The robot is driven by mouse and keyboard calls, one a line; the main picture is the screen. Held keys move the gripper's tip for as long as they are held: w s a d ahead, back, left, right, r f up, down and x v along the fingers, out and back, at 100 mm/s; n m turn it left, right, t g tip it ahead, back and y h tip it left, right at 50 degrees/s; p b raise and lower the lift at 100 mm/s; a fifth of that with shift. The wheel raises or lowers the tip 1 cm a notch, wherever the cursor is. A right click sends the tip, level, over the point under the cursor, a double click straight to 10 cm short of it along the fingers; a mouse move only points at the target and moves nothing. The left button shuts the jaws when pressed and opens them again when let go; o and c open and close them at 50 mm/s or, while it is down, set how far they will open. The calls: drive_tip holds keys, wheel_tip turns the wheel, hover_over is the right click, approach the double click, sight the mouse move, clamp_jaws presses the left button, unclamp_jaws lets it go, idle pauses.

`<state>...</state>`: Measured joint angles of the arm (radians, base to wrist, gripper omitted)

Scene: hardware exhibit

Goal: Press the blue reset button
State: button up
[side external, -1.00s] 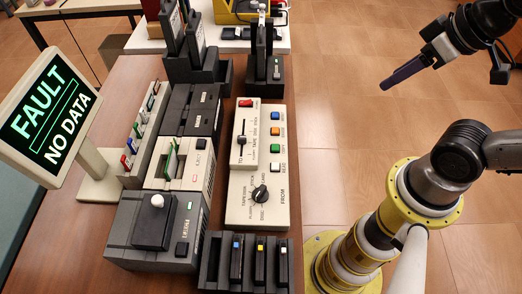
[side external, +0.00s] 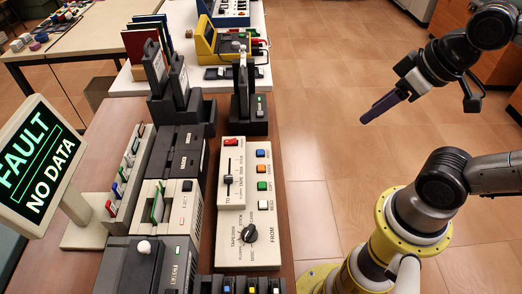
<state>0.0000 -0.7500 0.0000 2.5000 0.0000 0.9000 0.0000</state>
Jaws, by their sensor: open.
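The blue button (side external: 263,153) is the topmost of a column of small square buttons on the right side of a cream control panel (side external: 232,207). An orange button (side external: 263,169), a green button (side external: 264,186) and a white button (side external: 264,205) sit below it. The labels beside them are too small to read surely. My gripper (side external: 364,121) is in the air to the right of the panel, over the floor, well apart from the buttons. Its dark purple fingers point down and left. They look close together in this view, with nothing seen between them.
The panel also has a red switch (side external: 231,142), a slider (side external: 228,180) and a black knob (side external: 250,234). A screen (side external: 38,163) reading "FAULT NO DATA" stands at left. Dark slotted holders (side external: 248,113) stand behind the panel. The air between panel and gripper is clear.

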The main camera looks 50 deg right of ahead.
clamp_jaws()
idle(1.5)
